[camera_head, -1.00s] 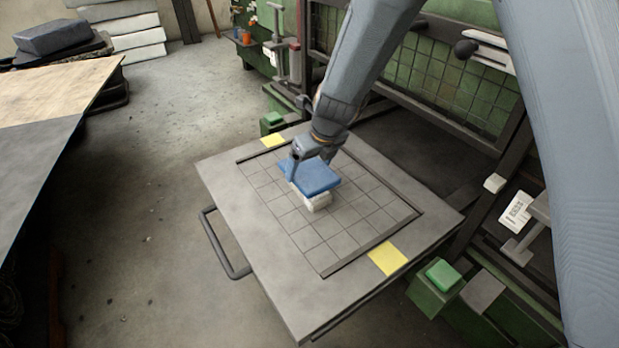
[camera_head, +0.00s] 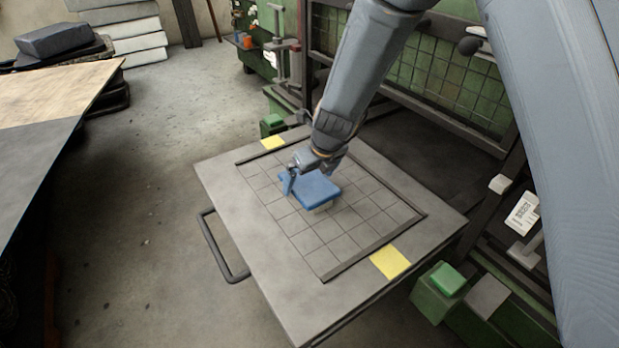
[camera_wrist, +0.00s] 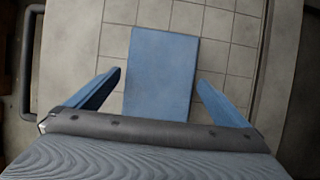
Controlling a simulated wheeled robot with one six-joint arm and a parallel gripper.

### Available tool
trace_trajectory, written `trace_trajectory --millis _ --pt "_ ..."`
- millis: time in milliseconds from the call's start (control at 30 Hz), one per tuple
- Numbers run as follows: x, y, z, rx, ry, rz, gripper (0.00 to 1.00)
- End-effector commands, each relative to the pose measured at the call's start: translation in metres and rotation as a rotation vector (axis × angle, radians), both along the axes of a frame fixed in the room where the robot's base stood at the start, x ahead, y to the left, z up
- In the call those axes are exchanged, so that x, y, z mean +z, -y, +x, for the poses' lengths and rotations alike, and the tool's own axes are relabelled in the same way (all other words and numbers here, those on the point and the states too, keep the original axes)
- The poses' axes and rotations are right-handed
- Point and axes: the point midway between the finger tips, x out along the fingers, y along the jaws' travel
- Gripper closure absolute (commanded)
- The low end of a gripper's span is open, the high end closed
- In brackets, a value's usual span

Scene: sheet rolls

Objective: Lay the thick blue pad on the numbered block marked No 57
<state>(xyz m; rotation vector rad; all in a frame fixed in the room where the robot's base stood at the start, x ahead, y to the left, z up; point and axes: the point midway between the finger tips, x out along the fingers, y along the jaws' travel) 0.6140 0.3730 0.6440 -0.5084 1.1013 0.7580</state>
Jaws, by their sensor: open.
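The blue pad (camera_head: 317,188) lies over the gridded area of the grey table in the head view. In the wrist view it is a blue rectangle (camera_wrist: 161,70) between the two fingers. My gripper (camera_head: 309,173) is open at the pad, with a gap on each side of it in the wrist view (camera_wrist: 160,82). A pale sliver under the pad's near edge may be the block; the pad hides the rest, and I cannot read any number. I cannot tell whether the pad rests flat on it.
The grey table (camera_head: 228,200) has dark rails and yellow patches (camera_head: 390,262). A bar handle (camera_head: 212,250) sticks out at its left. Green machinery stands behind and to the right. The grid around the pad is clear.

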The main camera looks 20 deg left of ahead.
Motion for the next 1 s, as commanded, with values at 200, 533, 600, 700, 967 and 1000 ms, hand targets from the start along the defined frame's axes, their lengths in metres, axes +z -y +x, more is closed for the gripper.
trace_trajectory --millis 200,533,600,700,967,1000 --pt "0.025 0.006 -0.005 0.000 0.002 0.001 0.00" --pt "0.086 0.026 -0.022 0.000 0.001 0.002 0.00" --pt "0.096 0.029 -0.025 0.000 0.002 0.001 0.00" --pt "0.106 0.032 -0.027 0.000 0.002 0.001 0.00" --pt "0.113 0.035 -0.030 0.000 0.000 0.000 0.00" --pt "0.113 0.035 -0.030 0.000 0.000 0.000 0.00"
